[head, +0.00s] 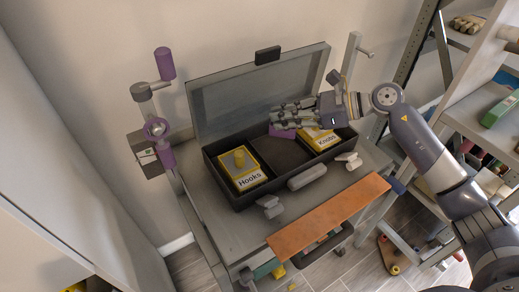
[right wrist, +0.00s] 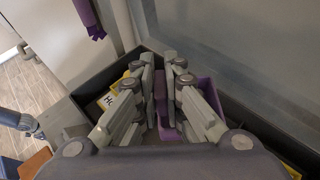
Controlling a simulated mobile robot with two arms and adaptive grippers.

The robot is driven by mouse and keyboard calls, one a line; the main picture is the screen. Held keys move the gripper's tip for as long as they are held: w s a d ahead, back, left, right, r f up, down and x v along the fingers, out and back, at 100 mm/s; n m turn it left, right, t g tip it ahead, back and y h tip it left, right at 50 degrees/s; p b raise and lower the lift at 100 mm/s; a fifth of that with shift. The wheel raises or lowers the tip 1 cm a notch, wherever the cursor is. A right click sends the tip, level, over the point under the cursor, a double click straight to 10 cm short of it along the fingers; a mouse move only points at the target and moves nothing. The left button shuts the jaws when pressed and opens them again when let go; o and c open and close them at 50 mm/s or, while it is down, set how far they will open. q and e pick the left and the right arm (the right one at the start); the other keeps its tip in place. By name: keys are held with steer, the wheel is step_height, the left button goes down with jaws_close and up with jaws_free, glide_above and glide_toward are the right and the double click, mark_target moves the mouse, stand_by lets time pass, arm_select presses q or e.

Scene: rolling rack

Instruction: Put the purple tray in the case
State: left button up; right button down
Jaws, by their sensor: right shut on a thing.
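The open case (head: 222,150) is dark grey with its lid (head: 225,105) raised at the back. It stands on a grey rolling rack top. A yellow tray labelled Hooks (head: 241,181) sits in its left compartment, and a yellow tray labelled Knobs (head: 328,141) sits at its right. The middle compartment (head: 283,158) shows a bare dark floor. My right gripper (head: 275,114) is over the back of the case, shut on the purple tray (head: 283,132), which is partly hidden below the fingers. In the right wrist view the purple tray (right wrist: 207,92) shows behind and between the fingers. My left gripper is out of view.
An orange-brown board (head: 328,217) lies along the rack's front edge. A post with purple knobs (head: 165,64) rises at the left. A shelf unit (head: 466,122) with a green box (head: 500,110) stands at the right. The raised lid is close behind my gripper.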

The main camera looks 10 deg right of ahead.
mark_target(294, 134)
steer(key=f, duration=0.2)
steer(key=shift+a+f, duration=0.2)
steer(key=shift+f, duration=0.15)
steer(key=f, duration=0.1)
steer(key=d+f, duration=0.1)
steer(key=f, duration=0.1)
steer(key=shift+s+f+p, duration=0.1)
steer(key=shift+f+p, duration=0.05)
steer(key=shift+p, duration=0.25)
steer(key=f, duration=0.3)
steer(key=shift+a+f, duration=0.2)
steer(key=shift+f, duration=0.4)
steer(key=c, duration=1.7)
jaws_free()
steer(key=shift+r, duration=0.25)
steer(key=b+v, duration=0.2)
steer(key=v, duration=1)
steer(key=shift+f, duration=0.15)
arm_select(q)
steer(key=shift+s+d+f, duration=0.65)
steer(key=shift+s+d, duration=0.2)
